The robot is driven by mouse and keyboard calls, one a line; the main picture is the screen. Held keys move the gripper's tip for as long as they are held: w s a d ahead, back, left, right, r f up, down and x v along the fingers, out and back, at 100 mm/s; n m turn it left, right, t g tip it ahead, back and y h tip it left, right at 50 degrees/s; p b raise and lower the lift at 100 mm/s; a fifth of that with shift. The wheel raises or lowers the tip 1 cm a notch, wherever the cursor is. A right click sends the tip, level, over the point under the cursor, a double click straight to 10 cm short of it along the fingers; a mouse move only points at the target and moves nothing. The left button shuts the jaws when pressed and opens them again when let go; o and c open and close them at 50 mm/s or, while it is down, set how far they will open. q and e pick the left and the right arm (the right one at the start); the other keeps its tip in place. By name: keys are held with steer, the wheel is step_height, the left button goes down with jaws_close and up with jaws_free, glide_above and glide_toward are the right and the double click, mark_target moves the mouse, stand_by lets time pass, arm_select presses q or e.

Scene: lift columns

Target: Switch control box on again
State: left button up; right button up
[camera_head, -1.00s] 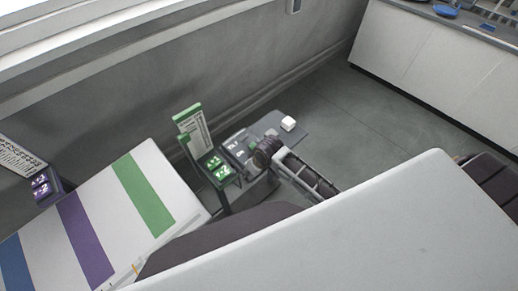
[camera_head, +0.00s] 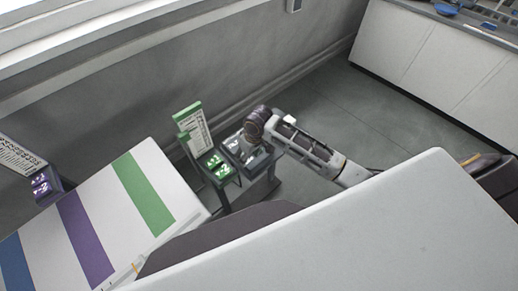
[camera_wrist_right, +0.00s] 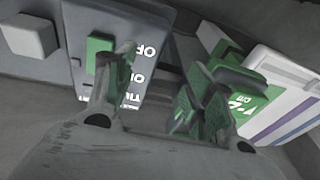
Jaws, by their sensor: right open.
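The control box (camera_head: 232,148) stands beside the green display in the head view, partly covered by my right arm. In the right wrist view its pale panel (camera_wrist_right: 78,82) carries a green switch (camera_wrist_right: 98,52) and lettering, including what reads as OFF and ON upside down. My right gripper (camera_wrist_right: 165,85) is open and empty, its fingers spread below the panel. The left finger overlaps the switch's right edge in the picture; I cannot tell whether they touch. In the head view my right arm reaches over the box, and the fingertips are hard to make out. My left gripper is not in view.
A green display (camera_head: 217,165) and a green-edged chart (camera_head: 193,125) stand left of the box. A table with blue, purple and green stripes (camera_head: 87,235) is further left. A grey block (camera_wrist_right: 30,38) sits beside the panel. A large white surface (camera_head: 330,240) fills the foreground.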

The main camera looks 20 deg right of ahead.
steer(key=w+d+r+g+h, duration=0.1)
steer(key=w+d+r, duration=0.3)
steer(key=d+r, duration=0.3)
steer(key=shift+w+r+g+h, duration=0.2)
steer(key=shift+r+g+h, duration=0.1)
steer(key=shift+r+h, duration=0.1)
steer(key=shift+f, duration=0.1)
steer(key=shift+a+f+p, duration=0.1)
steer(key=shift+f+p, duration=0.25)
steer(key=shift+f, duration=6.5)
steer(key=shift+c, duration=0.2)
steer(key=c, duration=1)
